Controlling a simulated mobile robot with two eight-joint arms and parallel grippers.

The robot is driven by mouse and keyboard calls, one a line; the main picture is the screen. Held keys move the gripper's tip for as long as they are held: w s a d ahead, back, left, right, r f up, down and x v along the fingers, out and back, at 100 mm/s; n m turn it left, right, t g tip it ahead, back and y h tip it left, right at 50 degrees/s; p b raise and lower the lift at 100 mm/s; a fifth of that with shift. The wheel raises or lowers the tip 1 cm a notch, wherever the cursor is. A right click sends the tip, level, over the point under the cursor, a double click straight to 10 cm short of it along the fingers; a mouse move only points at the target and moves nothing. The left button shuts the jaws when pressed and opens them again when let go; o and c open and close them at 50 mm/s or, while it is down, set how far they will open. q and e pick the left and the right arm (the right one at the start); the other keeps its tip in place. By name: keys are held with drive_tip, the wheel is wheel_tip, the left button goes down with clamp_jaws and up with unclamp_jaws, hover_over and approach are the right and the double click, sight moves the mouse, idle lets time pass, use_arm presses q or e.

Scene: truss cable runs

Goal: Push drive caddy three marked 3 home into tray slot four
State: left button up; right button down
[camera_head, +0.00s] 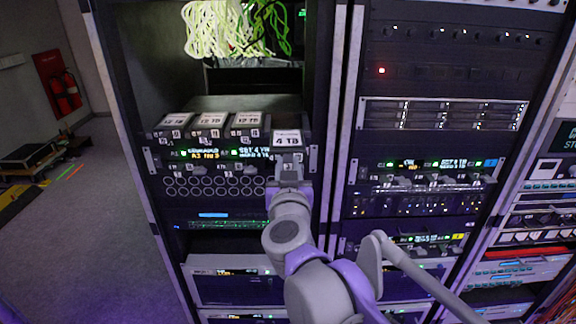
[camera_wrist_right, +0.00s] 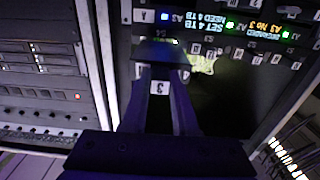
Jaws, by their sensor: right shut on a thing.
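The drive caddy with a 4 TB label (camera_head: 287,138) stands at the right end of the drive tray (camera_head: 313,160). It sits farther out toward me than the three caddies to its left. My right gripper (camera_head: 289,168) is shut on its front end. In the right wrist view, the caddy's front, marked 3 (camera_wrist_right: 160,88), shows between the two fingers of the right gripper (camera_wrist_right: 162,98). How deep the caddy sits in the slot is hidden. My left gripper is not in view.
Three caddies labelled 12 TB (camera_head: 211,119) fill the tray's left side. Lit displays (camera_head: 250,153) run along the tray front. Pale and green cables (camera_head: 235,28) hang above in the bay. A second rack (camera_head: 440,115) stands to the right. The floor at left (camera_head: 80,230) is open.

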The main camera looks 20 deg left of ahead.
sight(288, 154)
drive_tip(key=shift+w, duration=0.1)
idle(0.3)
drive_tip(key=shift+w+a, duration=0.15)
drive_tip(key=shift+w, duration=0.35)
drive_tip(key=shift+w+a, duration=0.1)
drive_tip(key=shift+w, duration=0.1)
drive_tip(key=shift+w+a, duration=0.15)
drive_tip(key=shift+w, duration=0.5)
idle(0.3)
drive_tip(key=shift+w, duration=0.1)
drive_tip(key=shift+x, duration=1.35)
drive_tip(key=shift+a, duration=0.1)
